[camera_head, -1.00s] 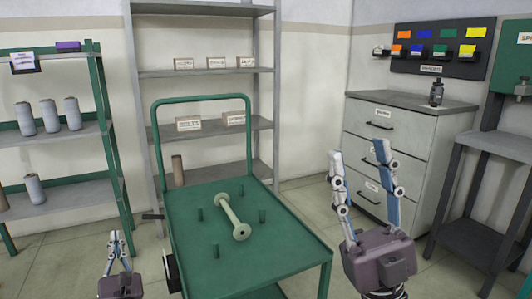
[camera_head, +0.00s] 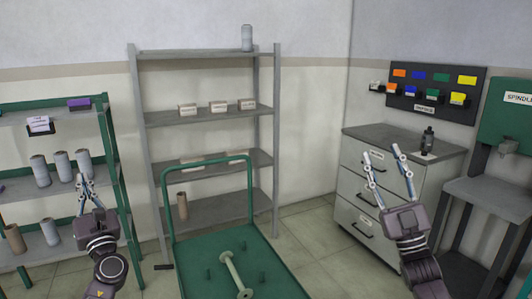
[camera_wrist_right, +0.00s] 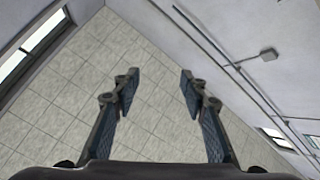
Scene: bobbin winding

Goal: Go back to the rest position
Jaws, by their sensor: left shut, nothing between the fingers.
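My left gripper (camera_head: 85,188) is raised at the left of the head view, in front of the green shelf unit. Its fingers are shut with nothing between them. My right gripper (camera_head: 382,160) is raised at the right, in front of the grey drawer cabinet. Its fingers stand apart and it is empty. In the right wrist view the right gripper (camera_wrist_right: 160,85) also shows its two fingers apart, with only the tiled surface and wall behind them.
A green cart (camera_head: 205,248) stands low in the middle with a pale bobbin (camera_head: 236,275) lying on it. A drawer cabinet (camera_head: 352,188) and a green spindle station (camera_head: 510,120) are at the right. Shelves with grey cones (camera_head: 62,166) stand left; a grey rack (camera_head: 210,116) stands behind.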

